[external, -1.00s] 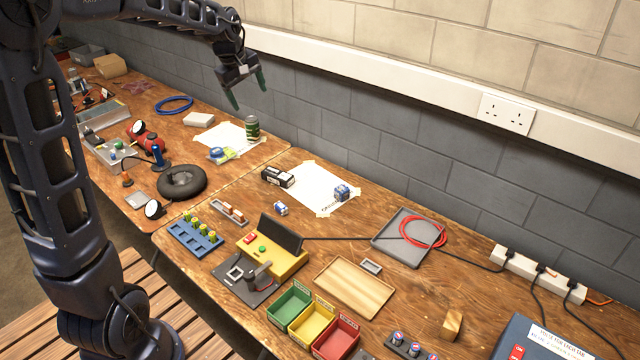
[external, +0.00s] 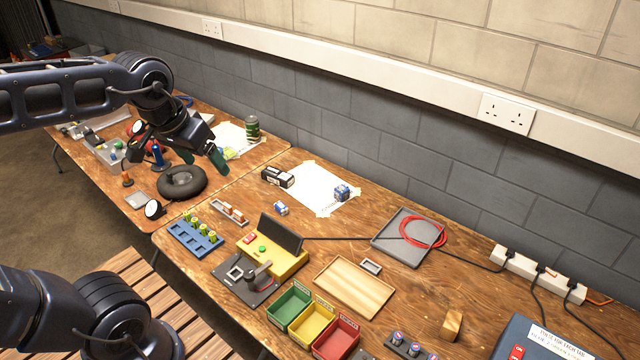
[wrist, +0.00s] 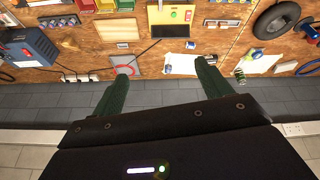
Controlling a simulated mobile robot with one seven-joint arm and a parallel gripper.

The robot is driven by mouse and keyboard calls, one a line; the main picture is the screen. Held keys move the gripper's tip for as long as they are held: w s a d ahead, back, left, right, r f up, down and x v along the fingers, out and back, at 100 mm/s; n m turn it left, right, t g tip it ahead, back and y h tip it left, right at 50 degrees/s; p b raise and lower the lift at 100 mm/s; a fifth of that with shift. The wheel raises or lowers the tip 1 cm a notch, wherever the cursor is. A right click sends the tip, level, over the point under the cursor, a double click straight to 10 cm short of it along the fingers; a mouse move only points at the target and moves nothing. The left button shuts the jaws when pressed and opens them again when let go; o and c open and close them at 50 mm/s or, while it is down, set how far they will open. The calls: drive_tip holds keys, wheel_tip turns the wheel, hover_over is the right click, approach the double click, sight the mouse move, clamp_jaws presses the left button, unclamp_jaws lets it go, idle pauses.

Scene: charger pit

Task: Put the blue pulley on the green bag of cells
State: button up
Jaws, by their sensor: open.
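The green bag of cells (external: 230,153) lies on a white sheet on the far bench; in the external view my gripper hides most of it. In the wrist view, a small blue thing, likely the blue pulley (wrist: 258,52), shows at the bag's place and appears to sit on it. Exact contact is too small to tell. My gripper (external: 204,157) is open and empty, with its green fingers spread, above the far bench and in front of the bag in the external view.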

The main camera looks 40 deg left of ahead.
drive_tip(key=s, duration=0.1)
drive_tip(key=s+d+f+m, duration=0.1)
drive_tip(key=s, duration=0.1)
drive_tip(key=s+f+m, duration=0.1)
drive_tip(key=s, duration=0.1)
drive_tip(key=shift+d+f, duration=0.1)
drive_tip(key=shift+d, duration=0.05)
